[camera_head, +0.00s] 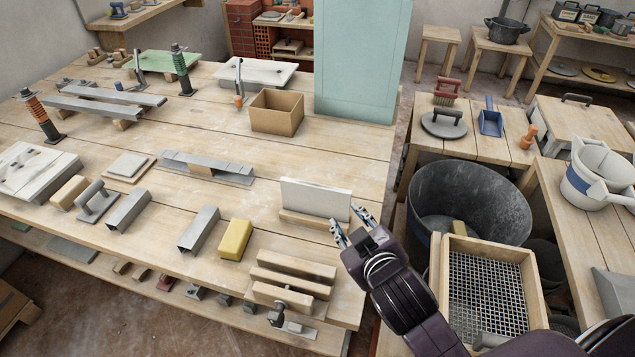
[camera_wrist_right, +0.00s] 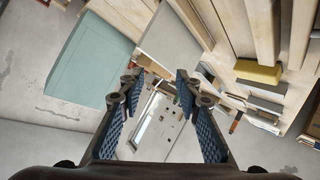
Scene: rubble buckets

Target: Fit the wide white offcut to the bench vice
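The wide white offcut (camera_head: 315,197) stands upright on edge in a low wooden holder (camera_head: 315,220) near the bench's right side. The bench vice (camera_head: 292,277), with wooden jaws and a dark metal screw, is at the front right corner; I see nothing white between its jaws. My right gripper (camera_head: 350,224) is open and empty, just right of the offcut and apart from it. In the right wrist view the fingers (camera_wrist_right: 158,88) are spread, and a pale panel that appears to be the offcut (camera_wrist_right: 172,42) lies beyond their tips. My left gripper is out of view.
A yellow block (camera_head: 235,239) and grey channels (camera_head: 199,230) lie left of the vice. A cardboard box (camera_head: 276,112) and a tall teal panel (camera_head: 362,60) stand behind the offcut. A black tub (camera_head: 470,190) and a framed sieve (camera_head: 487,290) are to the right. Bare bench lies left of the offcut.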

